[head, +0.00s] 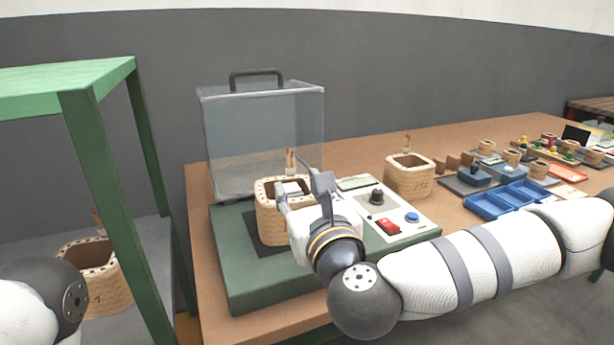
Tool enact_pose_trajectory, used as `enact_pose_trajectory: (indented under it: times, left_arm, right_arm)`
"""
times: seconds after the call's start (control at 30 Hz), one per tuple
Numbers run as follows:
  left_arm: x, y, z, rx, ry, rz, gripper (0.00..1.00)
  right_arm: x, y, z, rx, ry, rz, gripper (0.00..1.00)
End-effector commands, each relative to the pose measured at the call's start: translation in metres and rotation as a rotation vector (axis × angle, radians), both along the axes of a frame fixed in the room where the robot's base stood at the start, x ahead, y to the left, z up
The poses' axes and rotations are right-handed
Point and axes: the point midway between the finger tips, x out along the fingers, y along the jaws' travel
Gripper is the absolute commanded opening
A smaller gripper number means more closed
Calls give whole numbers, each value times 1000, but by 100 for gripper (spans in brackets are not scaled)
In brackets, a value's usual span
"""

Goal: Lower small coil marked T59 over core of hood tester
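A small tan wound coil (267,222) is at the hood tester (245,285), over the dark pad on its green base. Two upright leads rise from its rear rim, and a pale block, apparently the core top, shows inside its opening. No marking can be read on it, as my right gripper hides its near right side. My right gripper (302,187) is at this coil's near right rim, with its fingers spread apart. Whether they touch the coil is unclear. My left arm shows at the lower left, but its gripper is out of the picture.
The clear hood (262,130) stands raised behind the coil. A control panel (385,212) is to the right. Another coil (408,177) stands on the table (365,150), and one (108,285) sits on the green-framed shelf (140,190). Blue trays (508,200) and small parts crowd the right.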

Motion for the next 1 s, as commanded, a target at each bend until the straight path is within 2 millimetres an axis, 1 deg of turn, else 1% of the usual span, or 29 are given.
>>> enact_pose_trajectory:
  times: [0.1, 0.17, 0.47, 0.57, 0.67, 1.0]
  left_arm:
    - [-1, 0, 0, 0, 2, 0, 0]
    - [-1, 0, 0, 0, 2, 0, 0]
    - [-1, 0, 0, 0, 2, -1, 0]
    - [-1, 0, -1, 0, 3, -1, 0]
    - [-2, 0, -1, -1, 6, -1, 0]
    - [-5, 0, -5, 0, 18, -1, 0]
  right_arm:
    - [5, -7, 11, 53, -13, -26, 39]
    - [6, -8, 13, 63, -15, -31, 39]
    - [7, -8, 14, 64, -16, -31, 39]
    - [14, -6, 13, 63, -17, -32, 39]
    - [30, -4, 13, 63, -17, -34, 39]
    - [96, 8, 12, 61, -15, -32, 39]
